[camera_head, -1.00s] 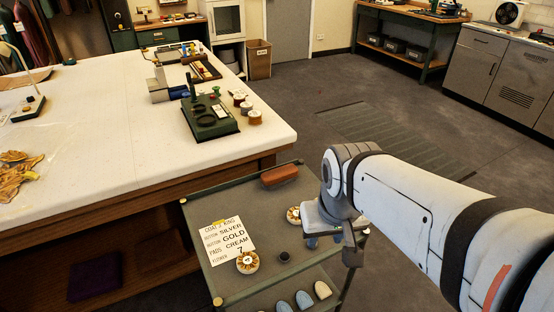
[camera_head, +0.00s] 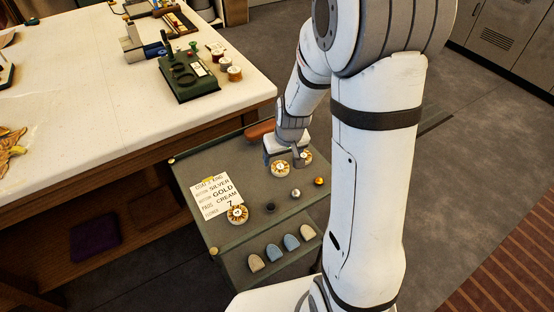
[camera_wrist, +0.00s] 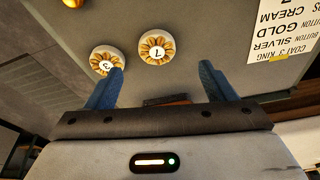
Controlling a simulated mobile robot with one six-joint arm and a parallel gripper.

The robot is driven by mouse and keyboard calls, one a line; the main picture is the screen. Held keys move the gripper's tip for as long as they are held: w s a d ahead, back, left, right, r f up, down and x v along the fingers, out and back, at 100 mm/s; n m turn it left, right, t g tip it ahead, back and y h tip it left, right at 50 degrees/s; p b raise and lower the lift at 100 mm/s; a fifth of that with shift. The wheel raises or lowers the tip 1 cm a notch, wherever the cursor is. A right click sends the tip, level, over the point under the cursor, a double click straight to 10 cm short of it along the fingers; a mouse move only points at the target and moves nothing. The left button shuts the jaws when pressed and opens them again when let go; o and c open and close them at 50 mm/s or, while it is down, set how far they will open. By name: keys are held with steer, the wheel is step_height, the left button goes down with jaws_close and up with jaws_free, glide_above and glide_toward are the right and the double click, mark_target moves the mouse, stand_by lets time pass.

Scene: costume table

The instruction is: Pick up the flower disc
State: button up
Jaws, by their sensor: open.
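Three round flower discs with tan petals and white centres lie on the grey cart top. One disc (camera_head: 237,214) sits by the card's lower corner. Two more, a nearer disc (camera_head: 280,168) and a farther disc (camera_head: 305,157), lie beside my gripper (camera_head: 287,155). In the wrist view, my gripper (camera_wrist: 161,80) is open and empty, with blue fingers apart. One disc (camera_wrist: 156,47) shows between and beyond the fingertips; its upside-down number looks like 7 or 1. Another disc (camera_wrist: 106,61), apparently marked 3, is partly covered by the left fingertip.
The cart (camera_head: 195,168) also holds a dark button (camera_head: 270,208), a silver button (camera_head: 295,194), an orange button (camera_head: 319,181) and a brown block (camera_head: 259,131). Several rounded pads (camera_head: 273,252) lie on a lower shelf. The white-topped table (camera_head: 120,120) stands close on the left.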

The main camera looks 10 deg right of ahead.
mark_target(281, 167)
steer(key=shift+x, duration=3.9)
steer(key=shift+w+d, duration=0.1)
steer(key=shift+d, duration=0.15)
steer(key=shift+c, duration=0.3)
steer(key=c, duration=1)
step_height(281, 167, up, 10)
steer(key=shift+p, duration=0.3)
